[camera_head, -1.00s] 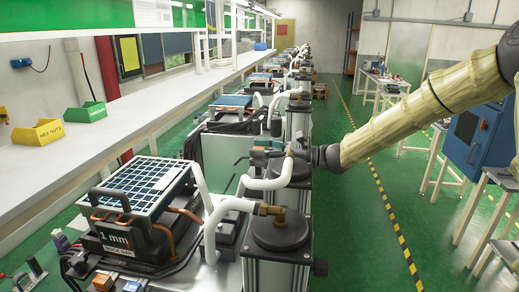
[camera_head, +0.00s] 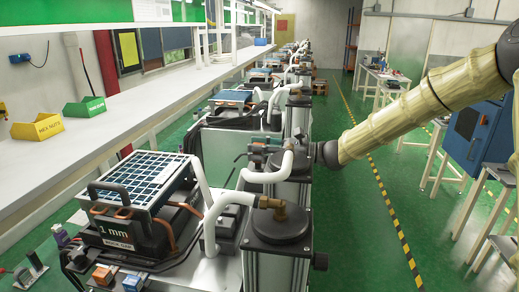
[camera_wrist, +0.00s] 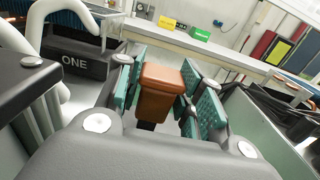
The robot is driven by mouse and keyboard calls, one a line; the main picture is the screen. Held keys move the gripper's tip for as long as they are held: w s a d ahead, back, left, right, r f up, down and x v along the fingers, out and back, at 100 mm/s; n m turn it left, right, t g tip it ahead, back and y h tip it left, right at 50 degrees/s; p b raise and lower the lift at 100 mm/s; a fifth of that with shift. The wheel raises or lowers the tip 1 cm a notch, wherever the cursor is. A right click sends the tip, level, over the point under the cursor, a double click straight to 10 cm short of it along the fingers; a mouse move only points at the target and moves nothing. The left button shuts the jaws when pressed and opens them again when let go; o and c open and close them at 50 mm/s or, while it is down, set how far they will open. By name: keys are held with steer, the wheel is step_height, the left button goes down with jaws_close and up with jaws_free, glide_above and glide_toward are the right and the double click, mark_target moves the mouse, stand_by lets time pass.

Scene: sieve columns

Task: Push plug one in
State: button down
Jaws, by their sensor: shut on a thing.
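My gripper (camera_wrist: 160,98) shows in the wrist view with teal ribbed finger pads on both sides of an orange-brown block, apparently the plug (camera_wrist: 160,78). The pads are shut on it. A dark box marked ONE (camera_wrist: 75,60) lies to the left of the gripper in that view, with a white hose (camera_wrist: 33,18) arching beside it. In the head view my gripper (camera_head: 260,149) is small, left of my wrist, above the row of column tops. The plug cannot be made out there, and any socket is hidden.
A black-capped column (camera_head: 278,227) with a brass fitting and white hose stands nearest. Yellow (camera_head: 38,127) and green (camera_head: 84,108) bins sit on the shelf. The striped aisle at right is clear.

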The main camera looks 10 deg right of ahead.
steer(key=shift+s+f+b, duration=0.1)
steer(key=shift+f+b, duration=0.6)
steer(key=shift+f, duration=0.7)
steer(key=c, duration=1.1)
jaws_free()
steer(key=shift+f, duration=0.1)
steer(key=shift+d, duration=0.2)
steer(key=v, duration=1.1)
steer(key=shift+d, duration=0.3)
steer(key=shift+x, duration=6)
